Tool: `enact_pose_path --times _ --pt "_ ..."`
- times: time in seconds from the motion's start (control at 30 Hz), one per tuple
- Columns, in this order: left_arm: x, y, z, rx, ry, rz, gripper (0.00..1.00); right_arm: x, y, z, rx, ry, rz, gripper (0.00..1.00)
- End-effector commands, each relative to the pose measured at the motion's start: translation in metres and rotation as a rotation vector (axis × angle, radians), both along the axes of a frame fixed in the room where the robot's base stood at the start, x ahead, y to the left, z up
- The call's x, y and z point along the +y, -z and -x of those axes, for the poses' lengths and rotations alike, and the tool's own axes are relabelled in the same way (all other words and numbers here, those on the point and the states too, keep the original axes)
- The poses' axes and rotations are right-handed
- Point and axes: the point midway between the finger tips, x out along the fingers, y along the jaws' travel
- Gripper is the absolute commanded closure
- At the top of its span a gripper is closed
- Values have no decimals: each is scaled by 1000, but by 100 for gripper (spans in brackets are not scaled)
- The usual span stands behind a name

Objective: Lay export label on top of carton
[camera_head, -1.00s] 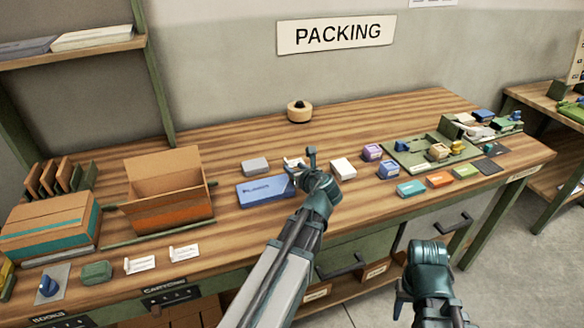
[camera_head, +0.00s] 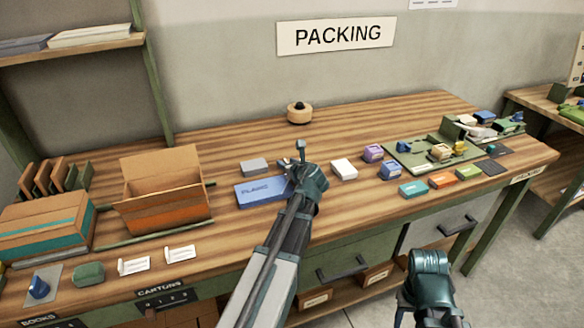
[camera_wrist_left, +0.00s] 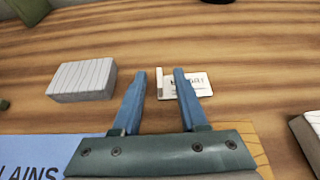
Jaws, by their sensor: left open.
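In the head view the gripper mostly hides this card. An open brown carton (camera_head: 165,213) with an orange band and a closed carton (camera_head: 45,243) with a teal band stand at the left. My right gripper (camera_head: 402,302) is low at the front, its jaws unclear.
Two white cards (camera_head: 134,266) (camera_head: 180,254) stand before the open carton. A tape roll (camera_head: 299,112) is behind.

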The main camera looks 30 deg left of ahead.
Motion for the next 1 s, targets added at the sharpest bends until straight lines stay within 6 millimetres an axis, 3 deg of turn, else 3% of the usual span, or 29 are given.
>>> enact_pose_path --times 0.13,0.4,1.0 --pt "0 -1 1 0 0 0 57 0 -1 0 0 0 0 50" --pt "-1 -1 1 0 0 0 100 0 -1 0 0 0 0 50" --pt "-2 -7 0 0 1 0 100 0 -7 0 0 0 0 50"
